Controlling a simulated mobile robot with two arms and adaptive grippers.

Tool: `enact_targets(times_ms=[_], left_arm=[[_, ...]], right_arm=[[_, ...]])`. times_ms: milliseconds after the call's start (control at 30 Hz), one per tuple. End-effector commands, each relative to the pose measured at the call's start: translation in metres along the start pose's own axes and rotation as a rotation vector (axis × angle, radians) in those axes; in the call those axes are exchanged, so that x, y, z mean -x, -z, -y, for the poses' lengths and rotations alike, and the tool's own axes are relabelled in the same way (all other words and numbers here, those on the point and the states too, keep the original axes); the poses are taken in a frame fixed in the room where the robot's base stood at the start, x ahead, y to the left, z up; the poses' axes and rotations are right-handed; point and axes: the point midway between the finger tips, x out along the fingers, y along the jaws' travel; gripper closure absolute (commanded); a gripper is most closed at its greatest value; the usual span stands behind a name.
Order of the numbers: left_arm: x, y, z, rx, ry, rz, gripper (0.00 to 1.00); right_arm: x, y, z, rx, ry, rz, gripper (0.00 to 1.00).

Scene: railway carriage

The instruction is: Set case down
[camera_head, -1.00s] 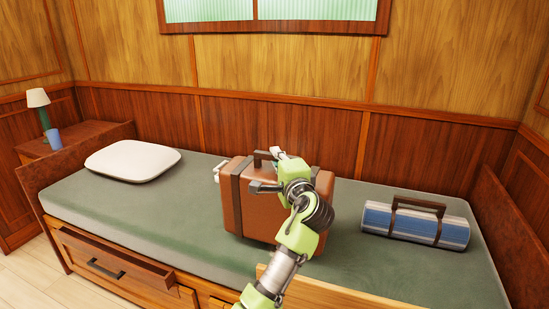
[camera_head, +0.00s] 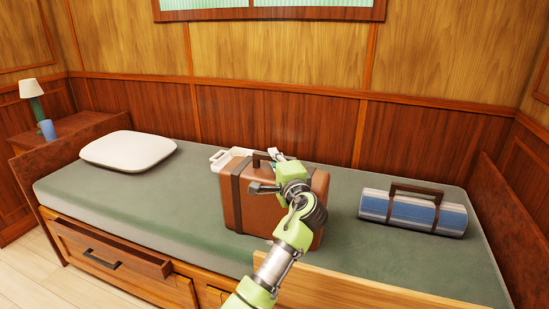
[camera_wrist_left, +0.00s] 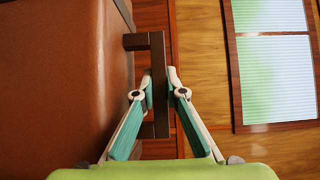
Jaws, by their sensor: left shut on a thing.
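A brown suitcase (camera_head: 260,205) with dark straps and a dark handle (camera_head: 262,159) is upright over the middle of the green mattress. My left gripper (camera_head: 277,156) is at the top of the suitcase, shut on its handle. In the left wrist view the two teal fingers (camera_wrist_left: 166,90) close on the dark handle (camera_wrist_left: 157,75) beside the brown suitcase wall (camera_wrist_left: 60,70). My forearm hides the suitcase's right front part. I cannot tell whether its base touches the mattress. My right gripper is not in view.
A white case-like thing (camera_head: 222,157) shows partly behind the suitcase. A striped blue roll (camera_head: 405,211) with a brown handle lies to the right, a white pillow (camera_head: 128,150) to the left. The green mattress (camera_head: 180,195) is clear between pillow and suitcase. A wooden rail (camera_head: 360,285) edges the front.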

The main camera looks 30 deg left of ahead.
Motion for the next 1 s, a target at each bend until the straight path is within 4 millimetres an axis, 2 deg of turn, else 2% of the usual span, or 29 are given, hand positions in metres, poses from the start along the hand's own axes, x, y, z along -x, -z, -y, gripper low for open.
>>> enact_targets(times_ms=[33,100,133,500,567,667,1000], left_arm=[[0.0,0.0,0.004,0.003,0.01,-0.001,1.0],[0.0,0.0,-0.002,0.0,-0.001,0.0,0.76],[0.0,0.0,-0.002,0.0,-0.001,0.0,0.72],[0.0,0.0,0.002,0.0,0.0,0.0,0.72],[0.006,0.001,0.0,-0.001,-0.001,-0.002,0.72],[0.02,0.001,0.0,0.0,-0.002,-0.003,0.72],[0.092,0.001,0.0,0.001,-0.003,-0.002,0.72]], right_arm=[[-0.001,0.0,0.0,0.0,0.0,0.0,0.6],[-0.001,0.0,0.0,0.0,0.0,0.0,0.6],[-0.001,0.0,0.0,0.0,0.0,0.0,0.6],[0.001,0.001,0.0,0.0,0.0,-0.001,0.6],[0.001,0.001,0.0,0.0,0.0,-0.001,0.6],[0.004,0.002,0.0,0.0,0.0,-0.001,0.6],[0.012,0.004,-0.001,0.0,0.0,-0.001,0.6]])
